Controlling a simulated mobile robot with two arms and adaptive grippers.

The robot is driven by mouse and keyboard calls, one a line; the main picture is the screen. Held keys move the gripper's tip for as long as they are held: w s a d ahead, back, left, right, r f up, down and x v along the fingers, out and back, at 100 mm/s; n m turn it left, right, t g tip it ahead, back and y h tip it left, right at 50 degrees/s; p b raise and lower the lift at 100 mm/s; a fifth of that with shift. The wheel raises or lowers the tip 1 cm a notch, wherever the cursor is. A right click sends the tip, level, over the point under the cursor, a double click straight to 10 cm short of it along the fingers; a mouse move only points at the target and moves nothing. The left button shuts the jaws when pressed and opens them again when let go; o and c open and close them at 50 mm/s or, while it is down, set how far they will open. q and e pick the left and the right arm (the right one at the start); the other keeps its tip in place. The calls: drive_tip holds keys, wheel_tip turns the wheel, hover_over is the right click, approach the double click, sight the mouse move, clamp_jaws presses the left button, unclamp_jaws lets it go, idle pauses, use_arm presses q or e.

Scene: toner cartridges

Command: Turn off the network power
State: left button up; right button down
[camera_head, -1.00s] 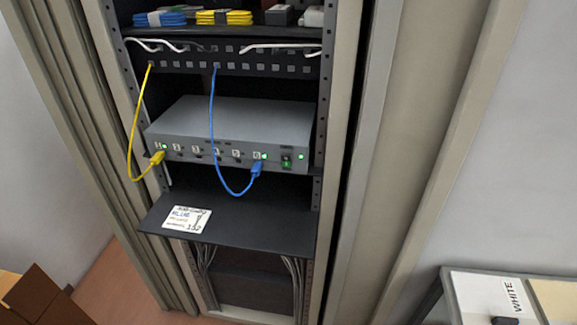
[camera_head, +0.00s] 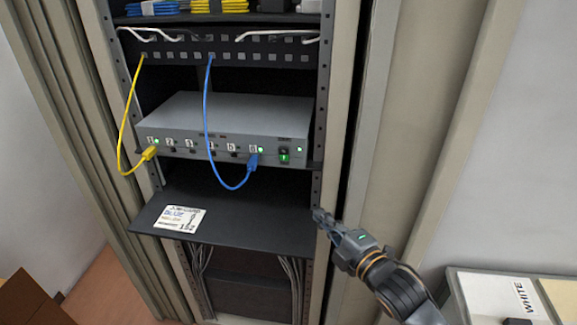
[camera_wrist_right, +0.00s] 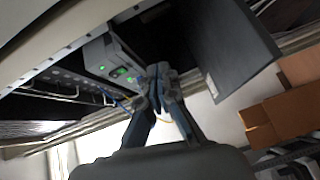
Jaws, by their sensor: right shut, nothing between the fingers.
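The grey network box (camera_head: 225,120) sits on a shelf in the rack, with numbered ports along its front. Its power switch (camera_head: 284,155) is at the right end of the front and glows green, beside a small green light. A yellow cable (camera_head: 122,140) is plugged in at port 1 and a blue cable (camera_head: 207,130) at port 6. My right gripper (camera_head: 320,215) is shut and empty, below and right of the switch, near the rack's right post. In the right wrist view the shut fingers (camera_wrist_right: 160,85) show close to the box (camera_wrist_right: 108,60). My left gripper is not in view.
The patch panel (camera_head: 265,50) is above. The rack's right post (camera_head: 325,120) stands beside the switch.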

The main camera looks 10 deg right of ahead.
drive_tip(key=s+a+r+n+t+y, duration=0.1)
drive_tip(key=s+a+r+n+y, duration=0.1)
drive_tip(key=r, duration=0.7)
drive_tip(key=shift+s+a+n, duration=0.55)
drive_tip(key=shift+s+n, duration=0.25)
drive_tip(key=shift+s, duration=0.1)
drive_tip(key=p, duration=0.2)
approach(274, 147)
drive_tip(key=a, duration=0.3)
drive_tip(key=shift+w+d+p, duration=0.2)
drive_tip(key=shift+w+p, duration=0.05)
drive_tip(key=shift+w, duration=0.45)
drive_tip(key=shift+w+d+p, duration=0.2)
drive_tip(key=shift+w+p, duration=0.05)
drive_tip(key=shift+w, duration=0.4)
drive_tip(key=shift+w+d+p, duration=0.25)
drive_tip(key=shift+w, duration=0.45)
drive_tip(key=shift+r, duration=0.1)
